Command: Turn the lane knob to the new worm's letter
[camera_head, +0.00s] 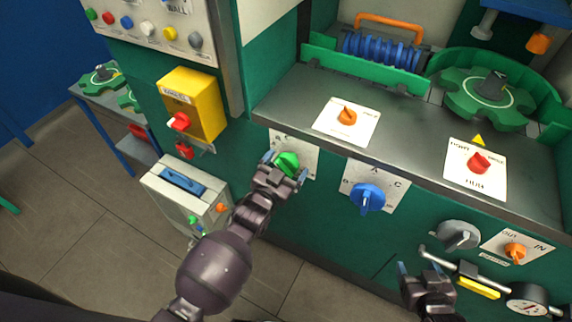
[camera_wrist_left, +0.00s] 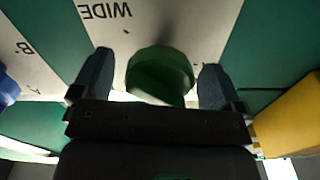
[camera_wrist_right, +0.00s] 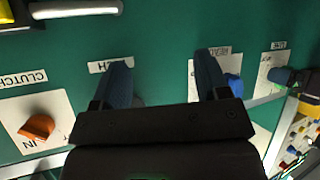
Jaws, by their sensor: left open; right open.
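A green knob (camera_head: 288,162) sits on a white plate on the green machine front; it also shows in the left wrist view (camera_wrist_left: 160,72), where the plate's letters read WIDE upside down. My left gripper (camera_head: 285,168) is open, with one finger on each side of this knob and gaps showing in the left wrist view. A blue knob (camera_head: 367,198) on a plate lettered A, B, C is to its right, its pointer downward. I cannot read which knob is labelled lane. A ribbed blue worm (camera_head: 382,52) lies in the green trough. My right gripper (camera_head: 426,272) is open and empty.
A grey knob (camera_head: 458,235), an orange IN/OUT knob (camera_head: 515,253) and a gauge (camera_head: 528,300) are near my right gripper. A yellow box (camera_head: 192,105) with a red switch stands left of the green knob. Orange (camera_head: 347,117) and red (camera_head: 479,162) knobs sit on the grey top.

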